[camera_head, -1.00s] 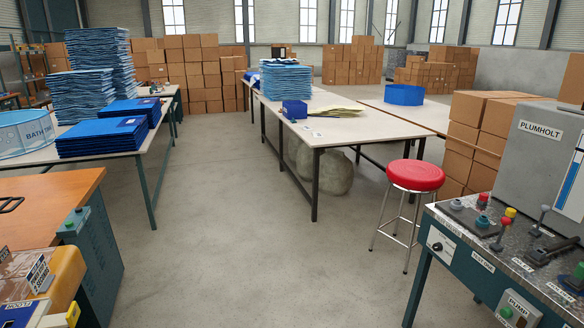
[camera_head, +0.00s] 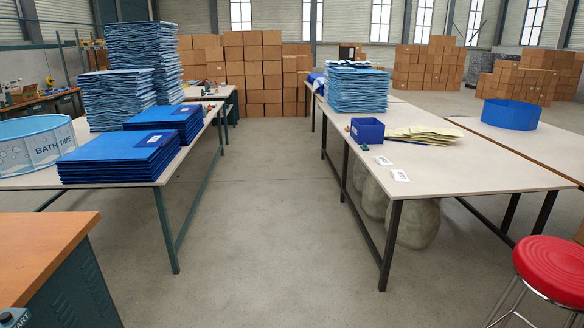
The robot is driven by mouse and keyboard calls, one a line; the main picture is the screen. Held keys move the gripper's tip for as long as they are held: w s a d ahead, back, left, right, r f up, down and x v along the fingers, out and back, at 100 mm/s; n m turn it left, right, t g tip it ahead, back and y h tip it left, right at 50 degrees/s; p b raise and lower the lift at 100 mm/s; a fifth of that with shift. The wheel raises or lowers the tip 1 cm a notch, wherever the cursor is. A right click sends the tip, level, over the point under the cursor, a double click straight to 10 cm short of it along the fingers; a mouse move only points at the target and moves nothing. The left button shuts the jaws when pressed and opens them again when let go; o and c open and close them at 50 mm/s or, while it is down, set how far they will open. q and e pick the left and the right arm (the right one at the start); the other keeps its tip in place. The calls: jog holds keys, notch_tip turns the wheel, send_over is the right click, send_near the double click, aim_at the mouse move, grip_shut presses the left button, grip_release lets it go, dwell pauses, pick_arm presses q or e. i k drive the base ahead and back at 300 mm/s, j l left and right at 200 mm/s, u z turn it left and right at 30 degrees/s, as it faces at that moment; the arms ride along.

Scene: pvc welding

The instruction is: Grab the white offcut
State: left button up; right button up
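I cannot tell for certain which thing is the white offcut. Two small flat whitish pieces lie near the left edge of the right table: one farther back (camera_head: 382,160) and one nearer (camera_head: 400,175). They bear dark marks too small to read. A fanned pile of pale cream sheets (camera_head: 422,134) lies behind them on the same table. Neither of my grippers is in view.
A clear aisle runs between the left table (camera_head: 120,178) and the right table (camera_head: 460,174). Blue stacks fill much of the left table. A red stool (camera_head: 552,270) stands at the right front, an orange-topped bench (camera_head: 40,245) at the left front. Cardboard boxes (camera_head: 262,75) stand behind.

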aim_at(381, 159)
jog(key=i, duration=2.55)
jog(key=i+j+z, duration=0.1)
jog(key=i+z, duration=0.15)
jog(key=i, duration=0.25)
jog(key=i+j+z, duration=0.25)
jog(key=i, duration=0.2)
jog(key=i+j+z, duration=0.25)
jog(key=i, duration=0.2)
